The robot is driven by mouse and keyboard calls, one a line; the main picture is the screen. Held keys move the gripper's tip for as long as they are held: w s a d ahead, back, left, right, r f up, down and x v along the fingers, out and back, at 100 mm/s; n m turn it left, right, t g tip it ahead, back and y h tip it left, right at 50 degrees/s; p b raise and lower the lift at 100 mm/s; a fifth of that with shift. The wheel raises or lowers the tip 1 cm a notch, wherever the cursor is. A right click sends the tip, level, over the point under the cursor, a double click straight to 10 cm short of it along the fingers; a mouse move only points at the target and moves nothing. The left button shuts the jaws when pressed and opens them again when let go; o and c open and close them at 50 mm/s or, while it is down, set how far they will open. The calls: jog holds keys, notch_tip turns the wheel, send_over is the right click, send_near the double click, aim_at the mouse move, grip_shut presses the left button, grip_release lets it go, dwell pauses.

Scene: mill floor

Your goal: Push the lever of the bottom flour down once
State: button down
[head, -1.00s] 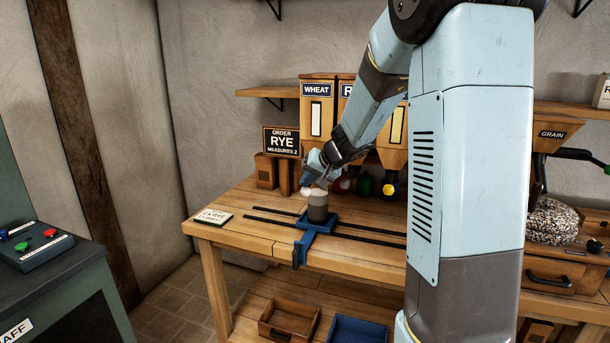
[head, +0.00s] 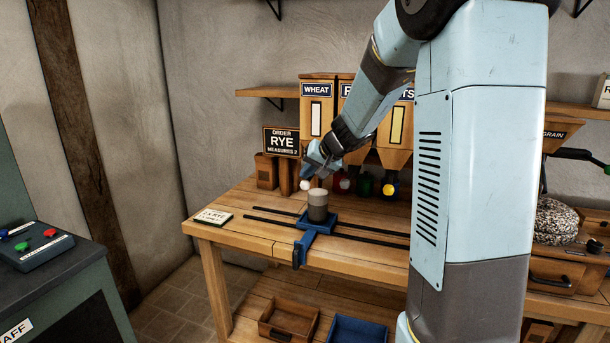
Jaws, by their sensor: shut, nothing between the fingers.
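Flour hoppers stand at the back of the workbench: one marked WHEAT (head: 317,105), one whose label starts with R (head: 348,100), and one whose label ends in TS (head: 397,115). My arm partly hides the last two. Below them show a white knob (head: 305,185), a red part with a pale knob (head: 343,183), a green part (head: 364,187) and a yellow knob (head: 389,188). My gripper (head: 312,174) is shut and empty, close to the white knob; I cannot tell whether they touch. A grey-brown cup (head: 317,205) stands upright in a blue carriage (head: 316,228), below the gripper.
A sign (head: 281,141) reads ORDER RYE MEASURES 2. A card (head: 212,216), only partly legible, lies at the bench's left. Dark rails (head: 365,237) run along the bench (head: 235,238). A box with coloured buttons (head: 38,245) is at far left.

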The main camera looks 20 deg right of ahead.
jog(key=shift+r, duration=1.75)
jog(key=shift+r, duration=0.1)
notch_tip(320, 180, up, 5)
jog(key=shift+f, duration=0.1)
jog(key=shift+s, duration=0.1)
jog(key=s+a+r+n+g+h, duration=0.1)
jog(key=s, duration=0.9)
jog(key=s+a+r+n+g, duration=0.1)
jog(key=s+a, duration=0.1)
jog(key=s, duration=0.8)
jog(key=s+d+f+h, duration=0.1)
jog(key=s+f, duration=0.1)
jog(key=s, duration=0.6)
jog(key=s+d+f+n+h, duration=0.1)
jog(key=s+f+h, duration=0.1)
jog(key=s, duration=0.6)
jog(key=shift+d+f+h, duration=0.2)
jog(key=shift+f+h, duration=0.1)
jog(key=shift+f, duration=0.15)
